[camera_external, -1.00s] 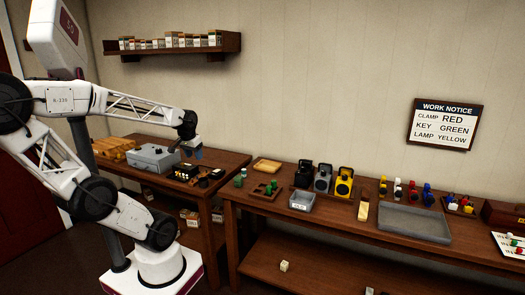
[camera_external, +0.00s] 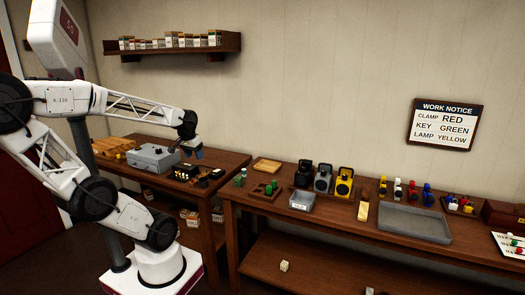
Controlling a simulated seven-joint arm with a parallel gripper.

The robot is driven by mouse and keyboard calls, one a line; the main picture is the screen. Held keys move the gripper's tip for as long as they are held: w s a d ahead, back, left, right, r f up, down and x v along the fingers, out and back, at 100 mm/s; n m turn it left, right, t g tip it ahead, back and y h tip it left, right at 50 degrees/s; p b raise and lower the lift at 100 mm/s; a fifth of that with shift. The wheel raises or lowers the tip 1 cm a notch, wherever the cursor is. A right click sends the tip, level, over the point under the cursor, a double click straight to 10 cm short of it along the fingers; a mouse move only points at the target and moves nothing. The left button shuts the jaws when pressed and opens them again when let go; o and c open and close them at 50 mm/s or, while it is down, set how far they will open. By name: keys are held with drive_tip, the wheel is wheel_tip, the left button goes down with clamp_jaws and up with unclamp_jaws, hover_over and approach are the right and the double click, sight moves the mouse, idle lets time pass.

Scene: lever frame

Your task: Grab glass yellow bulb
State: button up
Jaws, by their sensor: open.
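My gripper (camera_external: 198,153) hangs at the end of my arm above the left table, near the grey metal box, with its tip pointing down. It is open, and nothing shows in it. A glass yellow bulb cannot be told for certain at this size. Small yellow pieces stand on the right table: one in the row of coloured pieces (camera_external: 383,182) and one in the small wooden holder (camera_external: 467,207). A yellow housing (camera_external: 344,182) stands beside a grey one (camera_external: 322,179) and a black one (camera_external: 304,175). My gripper is far to the left of all of these.
The grey metal box (camera_external: 153,157) sits on the left table. The right table bears green pieces (camera_external: 270,187), a small grey bin (camera_external: 302,200) and a large empty grey tray (camera_external: 413,222). A wall notice (camera_external: 444,124) reads clamp red, key green, lamp yellow.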

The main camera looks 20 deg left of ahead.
drive_tip(key=w+a+n+t+y, duration=0.2)
drive_tip(key=w+a+n, duration=0.1)
drive_tip(key=w+a, duration=1)
drive_tip(key=w+a+n+t+y, duration=0.2)
drive_tip(key=w+a, duration=0.9)
drive_tip(key=a, duration=0.5)
drive_tip(key=a+f+n+y, duration=0.1)
drive_tip(key=a+f, duration=0.2)
drive_tip(key=a, duration=1)
drive_tip(key=s+a+f+n+t+y, duration=0.1)
drive_tip(key=a+f+y, duration=0.1)
drive_tip(key=a, duration=1.2)
drive_tip(key=a+f+n+t+y, duration=0.1)
drive_tip(key=a+f, duration=0.4)
drive_tip(key=a, duration=0.8)
drive_tip(key=shift+s+a+y, duration=0.3)
drive_tip(key=shift+y, duration=0.3)
drive_tip(key=s+a+f+n+y, duration=0.1)
drive_tip(key=s+a+f, duration=0.45)
drive_tip(key=a, duration=0.55)
drive_tip(key=t, duration=0.1)
approach(119, 158)
drive_tip(key=w+a, duration=0.1)
drive_tip(key=w+a+r, duration=0.1)
drive_tip(key=a, duration=0.1)
drive_tip(key=shift+w, duration=0.1)
drive_tip(key=shift+d+f+t, duration=0.2)
drive_tip(key=shift+f+t, duration=0.05)
drive_tip(key=shift+t, duration=0.15)
